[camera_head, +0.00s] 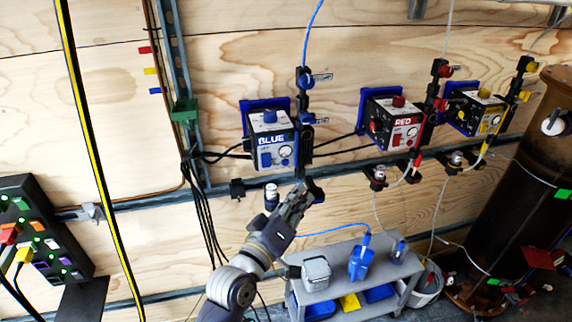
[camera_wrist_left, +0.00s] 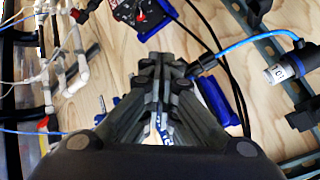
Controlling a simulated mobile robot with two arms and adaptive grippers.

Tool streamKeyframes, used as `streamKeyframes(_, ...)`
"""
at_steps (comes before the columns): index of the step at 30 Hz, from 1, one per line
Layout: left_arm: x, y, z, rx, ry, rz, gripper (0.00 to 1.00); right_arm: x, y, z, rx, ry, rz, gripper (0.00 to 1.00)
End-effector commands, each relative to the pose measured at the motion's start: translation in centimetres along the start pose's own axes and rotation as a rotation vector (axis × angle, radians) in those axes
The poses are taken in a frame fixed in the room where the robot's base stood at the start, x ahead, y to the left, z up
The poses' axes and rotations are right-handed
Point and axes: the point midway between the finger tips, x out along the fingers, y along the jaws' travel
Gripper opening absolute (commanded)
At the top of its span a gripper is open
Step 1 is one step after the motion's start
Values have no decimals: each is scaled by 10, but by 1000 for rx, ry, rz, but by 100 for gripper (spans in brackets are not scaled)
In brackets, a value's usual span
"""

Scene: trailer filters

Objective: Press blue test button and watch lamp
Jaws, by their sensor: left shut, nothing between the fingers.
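The white and dark box labelled BLUE (camera_head: 272,142) is mounted on a blue plate on the wooden wall. It has a blue knob (camera_head: 269,116) on top, a round white dial and a blue patch on its front. I cannot tell which part is the test button or the lamp. My left gripper (camera_head: 306,188) is shut and empty, below and slightly right of this box and apart from its face. In the left wrist view the shut fingers (camera_wrist_left: 160,66) point away from the camera, with a blue panel (camera_wrist_left: 216,100) partly hidden beside them. My right gripper is out of view.
Boxes labelled RED (camera_head: 404,138) and yellow (camera_head: 482,118) hang to the right. A black valve column (camera_head: 305,110) with a blue hose stands beside the BLUE box. A grey cart (camera_head: 350,306) holds blue items below. A rusty tank (camera_head: 515,190) stands at right.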

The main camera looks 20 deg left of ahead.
Motion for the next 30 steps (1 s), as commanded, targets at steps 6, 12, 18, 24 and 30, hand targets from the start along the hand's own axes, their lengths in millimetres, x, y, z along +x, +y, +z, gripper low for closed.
streamKeyframes(6, 23, -18, -16, 3, 3, 1, 0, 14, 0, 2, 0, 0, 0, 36)
streamKeyframes(12, 40, -29, -29, 2, 1, 0, 0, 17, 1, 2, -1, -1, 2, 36)
streamKeyframes(18, 48, -36, -36, 1, 1, -1, 0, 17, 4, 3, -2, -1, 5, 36)
streamKeyframes(24, 50, -37, -37, 0, 1, -1, 0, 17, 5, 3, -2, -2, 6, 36)
streamKeyframes(30, 50, -37, -37, 0, 1, -1, 0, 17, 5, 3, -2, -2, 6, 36)
